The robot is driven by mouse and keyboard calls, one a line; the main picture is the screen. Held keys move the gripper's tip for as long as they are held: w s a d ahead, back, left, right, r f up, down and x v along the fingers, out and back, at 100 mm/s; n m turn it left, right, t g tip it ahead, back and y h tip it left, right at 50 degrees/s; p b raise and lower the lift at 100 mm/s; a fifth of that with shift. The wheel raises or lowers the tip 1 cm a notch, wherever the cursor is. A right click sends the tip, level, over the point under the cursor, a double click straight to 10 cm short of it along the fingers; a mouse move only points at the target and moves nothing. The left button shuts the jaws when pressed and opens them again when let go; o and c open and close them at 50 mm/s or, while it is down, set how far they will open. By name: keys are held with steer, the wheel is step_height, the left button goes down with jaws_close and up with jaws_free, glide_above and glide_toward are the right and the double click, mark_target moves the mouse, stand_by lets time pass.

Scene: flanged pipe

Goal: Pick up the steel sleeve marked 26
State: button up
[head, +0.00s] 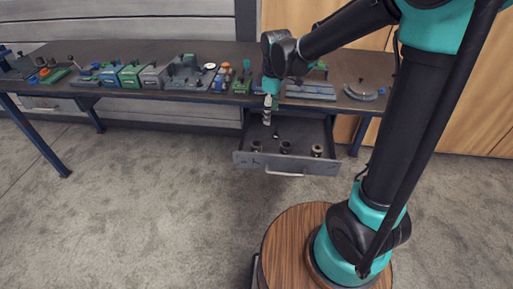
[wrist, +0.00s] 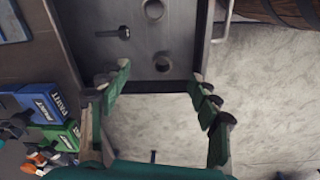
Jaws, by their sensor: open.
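Several small round steel sleeves stand in the open drawer (head: 300,137). In the head view there is a left sleeve (head: 257,146), a middle sleeve (head: 285,147) and a right sleeve (head: 317,151). The wrist view shows two of them, the left sleeve (wrist: 163,62) and the middle sleeve (wrist: 154,10), as rings from above. No number can be read on any, so I cannot tell which is marked 26. My gripper (head: 268,112) is above the drawer's left rear part. In the wrist view its fingers (wrist: 160,78) are spread and empty.
A small dark bolt-like piece (wrist: 111,33) lies in the drawer behind the sleeves. The drawer front with its handle (head: 285,174) juts out from the workbench (head: 140,52). Tools and blue and green boxes (wrist: 47,108) stand on the bench left of the drawer.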

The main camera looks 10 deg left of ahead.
steer(key=n, duration=0.2)
glide_above(256, 144)
steer(key=s+d, duration=0.1)
steer(key=s, duration=0.1)
steer(key=shift+g, duration=0.3)
steer(key=f, duration=1.1)
steer(key=shift+w+a+f, duration=0.15)
steer(key=shift+w+f, duration=0.1)
steer(key=shift+f, duration=0.15)
steer(key=shift+s+a+f, duration=0.1)
steer(key=shift+a+f, duration=0.05)
steer(key=shift+f, duration=2.55)
jaws_close()
